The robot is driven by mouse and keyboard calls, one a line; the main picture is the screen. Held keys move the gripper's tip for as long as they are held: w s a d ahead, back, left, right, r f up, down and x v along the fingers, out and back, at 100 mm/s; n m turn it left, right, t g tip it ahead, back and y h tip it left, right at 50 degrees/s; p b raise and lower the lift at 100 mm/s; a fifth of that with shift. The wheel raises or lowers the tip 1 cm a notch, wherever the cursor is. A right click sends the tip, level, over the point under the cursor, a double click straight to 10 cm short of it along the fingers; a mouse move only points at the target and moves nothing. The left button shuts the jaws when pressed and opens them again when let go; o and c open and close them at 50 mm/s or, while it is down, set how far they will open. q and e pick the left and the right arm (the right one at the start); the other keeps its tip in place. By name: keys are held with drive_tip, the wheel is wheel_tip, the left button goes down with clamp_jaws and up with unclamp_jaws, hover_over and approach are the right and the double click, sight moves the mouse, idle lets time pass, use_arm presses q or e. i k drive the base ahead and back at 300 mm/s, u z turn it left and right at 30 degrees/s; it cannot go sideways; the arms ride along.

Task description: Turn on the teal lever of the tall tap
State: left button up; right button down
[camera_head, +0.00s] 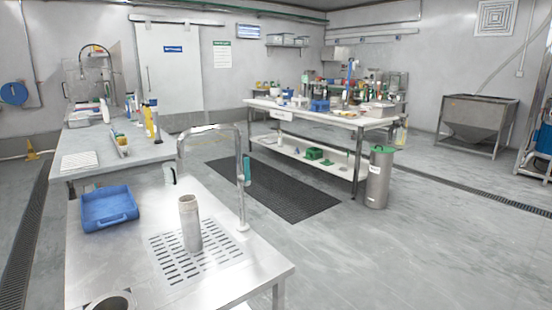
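A tall metal tap (240,180) with a squared arch stands at the right edge of the steel table (250,268). Its teal lever (247,170) sits on the right side of the upright, about halfway up, and hangs roughly vertical. The spout end of the arch comes down on the left, near a dark-and-white piece (170,174). No water stream is visible. A grey metal cylinder (190,225) stands upright on the slotted drain grate (165,268), to the left of the tap.
A grey bin with a green lid (378,178) stands on the floor beyond. Open floor lies to the table's right.

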sight(247, 168)
drive_tip(key=u, duration=0.5)
drive_tip(key=i, duration=0.85)
drive_tip(key=u, duration=0.75)
